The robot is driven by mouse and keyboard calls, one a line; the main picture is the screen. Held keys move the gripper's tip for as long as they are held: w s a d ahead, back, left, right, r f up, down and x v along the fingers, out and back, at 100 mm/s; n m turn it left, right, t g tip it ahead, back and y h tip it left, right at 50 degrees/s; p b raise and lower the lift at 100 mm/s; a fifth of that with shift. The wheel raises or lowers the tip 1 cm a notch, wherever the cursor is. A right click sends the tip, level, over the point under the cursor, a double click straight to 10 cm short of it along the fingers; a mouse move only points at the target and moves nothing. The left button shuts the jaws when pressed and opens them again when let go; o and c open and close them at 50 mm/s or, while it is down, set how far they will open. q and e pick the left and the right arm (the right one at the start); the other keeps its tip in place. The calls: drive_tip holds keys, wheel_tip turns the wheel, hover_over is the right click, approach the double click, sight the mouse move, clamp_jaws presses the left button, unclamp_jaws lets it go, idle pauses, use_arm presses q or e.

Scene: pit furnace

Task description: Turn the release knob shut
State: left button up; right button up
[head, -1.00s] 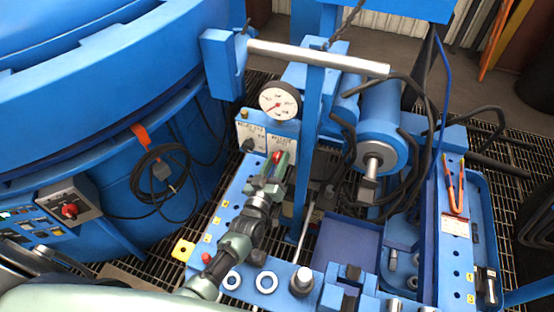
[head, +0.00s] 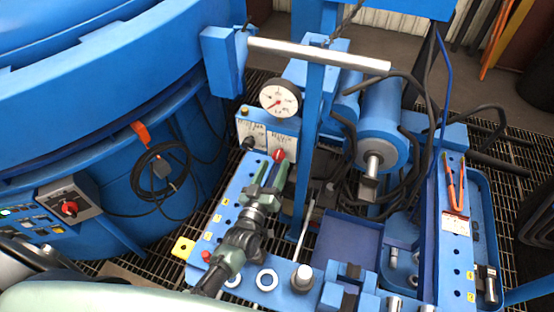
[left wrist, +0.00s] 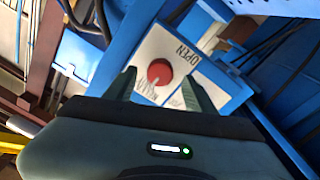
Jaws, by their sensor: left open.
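The red release knob (head: 278,155) sits on a white label plate below the round gauge. In the left wrist view the knob (left wrist: 160,72) shows with a pale pointer line, and the word OPEN is printed up and right of it. My left gripper (head: 270,172) is open in front of the knob. In the left wrist view its two dark green fingers stand one on each side of the knob with gaps between. I cannot tell how far the fingertips are from the plate. My right gripper is not in view.
The gauge (head: 280,99) and a black knob (head: 248,144) are close by. A blue post (head: 308,140) stands just right of the gripper. A control box with another red knob (head: 70,208) is at the left. The blue bench (head: 228,215) runs below my left arm.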

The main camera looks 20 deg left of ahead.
use_arm(q)
drive_tip(key=s, duration=0.4)
drive_tip(key=shift+f, duration=0.1)
idle(0.4)
